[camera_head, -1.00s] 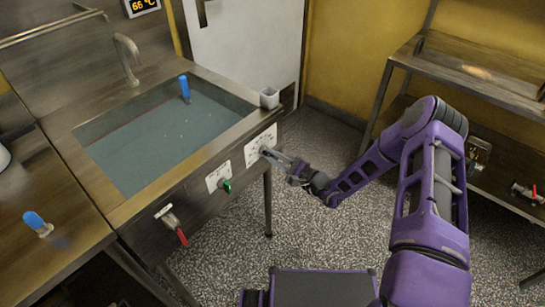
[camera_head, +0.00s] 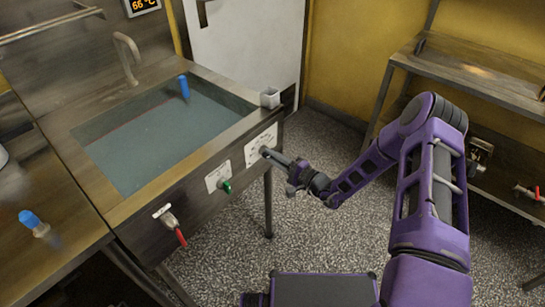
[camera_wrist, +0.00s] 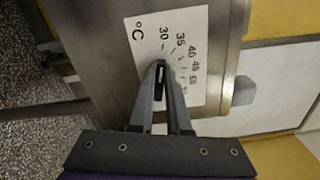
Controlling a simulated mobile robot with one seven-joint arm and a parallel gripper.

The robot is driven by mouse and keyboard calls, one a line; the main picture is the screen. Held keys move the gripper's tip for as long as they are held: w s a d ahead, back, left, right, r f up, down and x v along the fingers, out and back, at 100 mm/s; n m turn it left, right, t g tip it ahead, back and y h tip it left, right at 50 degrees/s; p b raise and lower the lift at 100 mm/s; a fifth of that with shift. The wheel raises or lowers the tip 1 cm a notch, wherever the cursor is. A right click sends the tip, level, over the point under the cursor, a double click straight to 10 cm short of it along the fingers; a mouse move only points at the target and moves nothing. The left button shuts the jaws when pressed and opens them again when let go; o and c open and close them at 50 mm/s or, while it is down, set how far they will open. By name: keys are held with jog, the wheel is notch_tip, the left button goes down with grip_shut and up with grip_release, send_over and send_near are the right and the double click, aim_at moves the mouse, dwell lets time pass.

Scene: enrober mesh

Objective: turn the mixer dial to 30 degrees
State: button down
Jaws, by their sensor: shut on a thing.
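My gripper (camera_wrist: 163,66) is shut on the dial, one finger on each side. The dial's white line points up in the wrist view, towards the 30 mark. In the head view, my gripper (camera_head: 267,152) reaches the plate (camera_head: 256,142) on the tank's front from the right, and its fingers mostly hide the dial there.
The water tank (camera_head: 105,207) has a green knob (camera_head: 226,186) and a red lever (camera_head: 180,236) left of my gripper. A metal shelf (camera_head: 470,70) stands at the right, with open speckled floor between.

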jog(key=shift+w+a+r, duration=0.1)
jog(key=shift+r, duration=0.05)
jog(key=c, duration=0.9)
grip_release()
jog(key=shift+f, duration=0.2)
jog(key=shift+s, duration=0.2)
jog(key=v, duration=1.7)
jog(key=shift+d+r, duration=0.1)
jog(key=shift+d, duration=0.2)
